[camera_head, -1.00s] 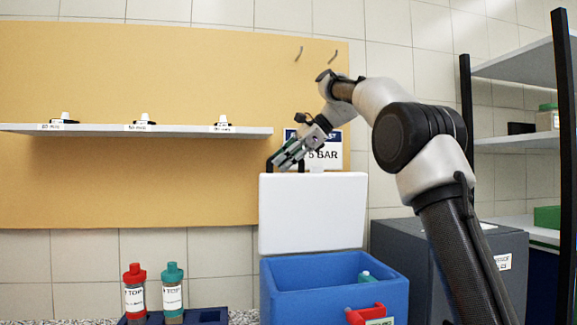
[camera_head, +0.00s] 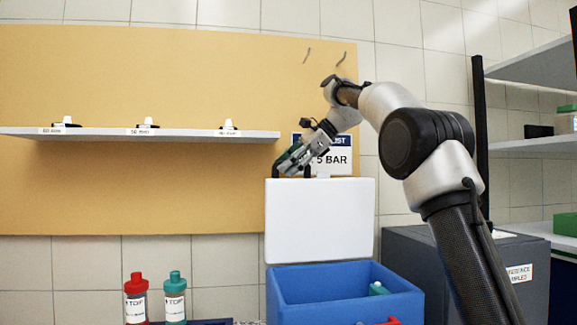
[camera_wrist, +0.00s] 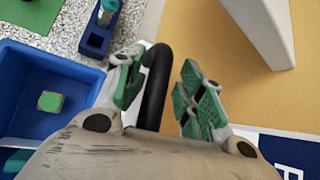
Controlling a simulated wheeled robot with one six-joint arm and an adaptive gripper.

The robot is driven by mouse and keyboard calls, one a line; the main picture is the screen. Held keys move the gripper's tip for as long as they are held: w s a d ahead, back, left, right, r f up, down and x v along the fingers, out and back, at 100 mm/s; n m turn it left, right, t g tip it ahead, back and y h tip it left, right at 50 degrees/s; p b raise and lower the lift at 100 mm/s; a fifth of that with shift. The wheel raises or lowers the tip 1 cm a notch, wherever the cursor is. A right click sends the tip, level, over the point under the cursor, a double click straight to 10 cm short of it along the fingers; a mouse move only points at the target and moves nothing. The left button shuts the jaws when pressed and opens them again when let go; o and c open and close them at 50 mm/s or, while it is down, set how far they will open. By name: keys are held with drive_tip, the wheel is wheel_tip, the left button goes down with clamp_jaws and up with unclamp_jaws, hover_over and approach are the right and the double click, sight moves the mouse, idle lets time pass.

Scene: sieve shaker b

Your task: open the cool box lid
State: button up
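The cool box is a blue open-topped box (camera_head: 345,285) at the lower middle of the head view. Its white lid (camera_head: 320,220) stands upright at the box's back edge, so the box is open. A black handle is at the lid's top edge and shows in the wrist view (camera_wrist: 156,85). My gripper (camera_head: 284,168) is at this handle. In the wrist view my gripper's green-padded fingers (camera_wrist: 160,92) are apart, one on each side of the handle, with a small gap visible beside it. The box interior also shows in the wrist view (camera_wrist: 30,115).
A green-capped item (camera_head: 378,289) is inside the box. A red-capped bottle (camera_head: 135,300) and a teal-capped bottle (camera_head: 174,300) stand to the left. A wall shelf (camera_head: 150,134) is left of my gripper; a grey box (camera_head: 400,245) stands right of the cool box.

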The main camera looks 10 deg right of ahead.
drive_tip(key=v, duration=1.2)
idle(0.4)
drive_tip(key=s+d+f+n+h, duration=0.3)
drive_tip(key=s+d+f+n, duration=0.1)
drive_tip(key=s+f, duration=0.8)
drive_tip(key=s+d+f+n+h, duration=0.3)
drive_tip(key=s+f+n, duration=0.3)
drive_tip(key=s+f, duration=0.6)
drive_tip(key=s+d+f+n+h, duration=0.3)
drive_tip(key=s+d+f+n, duration=0.2)
drive_tip(key=s+f, duration=0.8)
drive_tip(key=shift+s+n+t, duration=0.25)
drive_tip(key=shift+n+t, duration=0.15)
drive_tip(key=shift+n, duration=0.1)
